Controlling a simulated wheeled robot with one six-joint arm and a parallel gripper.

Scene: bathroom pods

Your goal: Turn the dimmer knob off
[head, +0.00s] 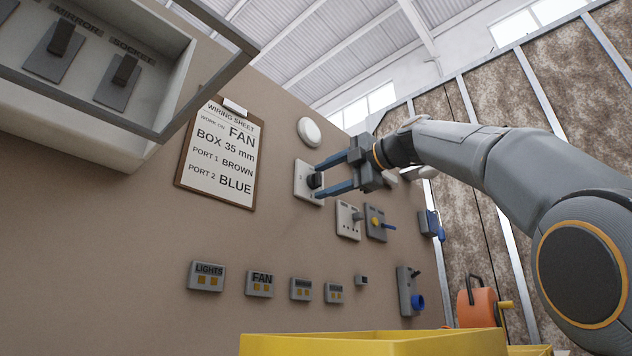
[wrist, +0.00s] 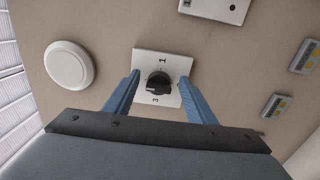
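The dimmer knob (wrist: 158,83) is a black round dial on a white square plate (wrist: 150,60) fixed to the brown wall. The numbers 1 and 3 show on the plate in the wrist view. In the head view the knob (head: 314,181) sits partly behind a finger. My gripper (head: 320,178) is open, its two blue fingers pointing at the wall on either side of the knob. In the wrist view my gripper (wrist: 160,88) has a finger at each side edge of the plate, with gaps to the knob. I cannot tell how close the fingertips are to the wall.
A clipboard wiring sheet (head: 218,155) hangs left of the plate. A round white fitting (head: 309,131) is above. A white socket plate (head: 348,220) and a grey switch (head: 375,222) are lower right. An open grey switch box (head: 150,90) juts out upper left. A yellow bin (head: 370,345) stands below.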

